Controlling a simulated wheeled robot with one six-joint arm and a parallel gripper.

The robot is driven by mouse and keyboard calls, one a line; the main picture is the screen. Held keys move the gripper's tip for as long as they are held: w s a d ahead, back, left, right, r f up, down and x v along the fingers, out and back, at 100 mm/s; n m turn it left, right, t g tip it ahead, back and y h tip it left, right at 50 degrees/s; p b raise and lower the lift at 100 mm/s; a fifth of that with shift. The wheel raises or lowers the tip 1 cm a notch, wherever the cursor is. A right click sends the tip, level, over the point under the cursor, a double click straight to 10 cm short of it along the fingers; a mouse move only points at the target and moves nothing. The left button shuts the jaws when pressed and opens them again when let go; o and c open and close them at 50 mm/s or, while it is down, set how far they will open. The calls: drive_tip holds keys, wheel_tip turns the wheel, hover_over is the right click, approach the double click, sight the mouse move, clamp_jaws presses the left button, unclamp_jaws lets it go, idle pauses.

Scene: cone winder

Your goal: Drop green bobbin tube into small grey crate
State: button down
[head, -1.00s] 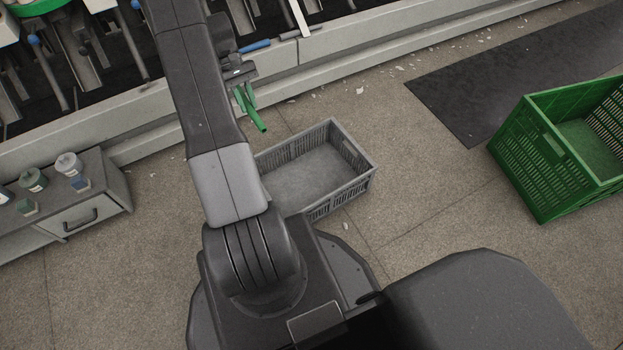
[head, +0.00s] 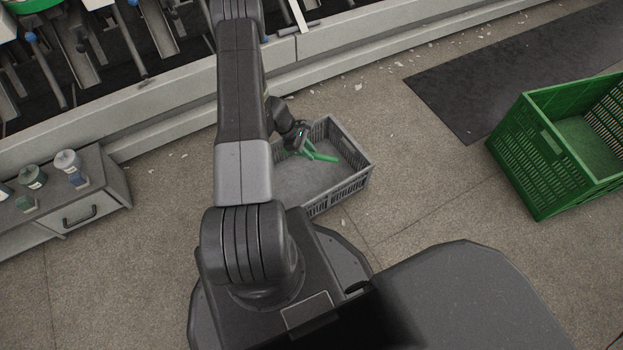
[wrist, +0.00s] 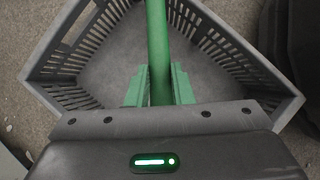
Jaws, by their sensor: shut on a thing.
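My gripper (head: 307,152) is over the small grey crate (head: 358,183) in the head view, with its green fingers shut on the green bobbin tube (head: 322,157). In the wrist view the tube (wrist: 157,45) runs up between the two fingers (wrist: 158,88) and out of the top of the picture. The grey crate (wrist: 260,78) lies below it, with its slotted walls on both sides and a bare floor. My arm hides the crate's left part in the head view. The exact height of the tube above the crate floor is hard to tell.
A large green crate (head: 545,165) stands at the right beside a dark mat (head: 480,95). A grey cabinet (head: 95,205) with small pots is at the left. The winding machine (head: 150,110) runs along the back. Open floor lies between the crates.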

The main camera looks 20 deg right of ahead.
wheel_tip(320, 180, down, 5)
drive_tip(key=shift+f+b, duration=0.2)
drive_tip(key=shift+b, duration=1)
drive_tip(key=c, duration=1.2)
unclamp_jaws()
drive_tip(key=p+v, duration=0.3)
drive_tip(key=v, duration=1.1)
drive_tip(key=shift+p, duration=0.4)
drive_tip(key=shift+d+f, duration=0.1)
drive_tip(key=shift+f, duration=0.05)
